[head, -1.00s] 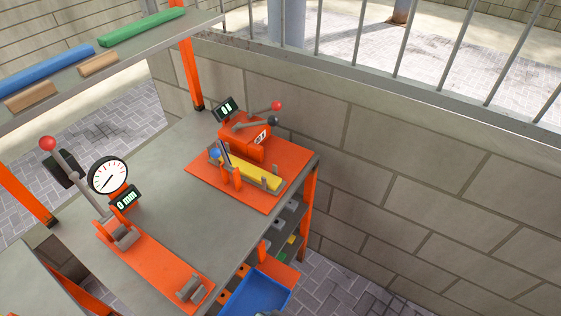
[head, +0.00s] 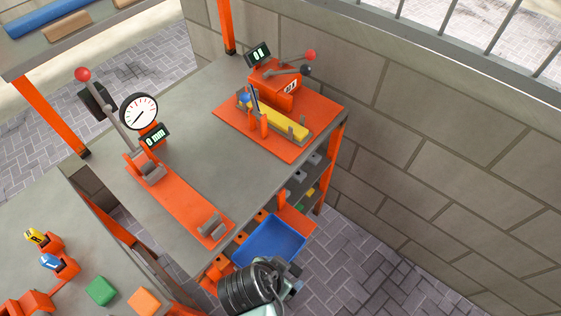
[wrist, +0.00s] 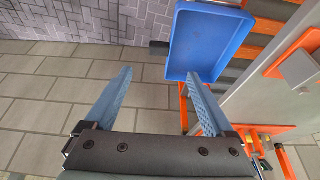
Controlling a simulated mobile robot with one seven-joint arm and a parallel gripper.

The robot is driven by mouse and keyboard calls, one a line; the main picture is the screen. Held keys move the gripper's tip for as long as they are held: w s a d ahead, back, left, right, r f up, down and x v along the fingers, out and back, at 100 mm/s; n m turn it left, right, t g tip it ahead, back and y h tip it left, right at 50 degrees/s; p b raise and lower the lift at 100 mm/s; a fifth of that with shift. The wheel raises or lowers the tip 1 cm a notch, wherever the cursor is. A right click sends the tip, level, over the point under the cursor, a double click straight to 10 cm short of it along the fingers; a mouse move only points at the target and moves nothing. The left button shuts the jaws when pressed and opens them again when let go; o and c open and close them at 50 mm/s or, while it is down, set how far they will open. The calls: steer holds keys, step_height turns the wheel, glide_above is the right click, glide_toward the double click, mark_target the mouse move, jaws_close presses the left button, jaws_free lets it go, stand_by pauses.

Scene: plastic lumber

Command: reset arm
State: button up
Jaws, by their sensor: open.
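My gripper (wrist: 158,100) is open in the wrist view. Its two blue-grey fingers stand wide apart with nothing between them but the stone wall and paving beyond. In the head view my dark ribbed arm shows at the bottom centre, in front of the workbench and close to the blue tray (head: 270,241). The blue tray also shows in the wrist view (wrist: 208,38), beyond the right finger. The fingertips are hard to make out in the head view.
The grey workbench (head: 195,135) carries an orange gauge device (head: 183,205) and an orange plate with a yellow bar (head: 280,124). A second bench with green (head: 101,291) and orange blocks (head: 145,301) is at lower left. A stone wall (head: 440,150) bounds the right; paving lies between.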

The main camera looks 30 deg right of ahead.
steer(key=shift+v, duration=1.05)
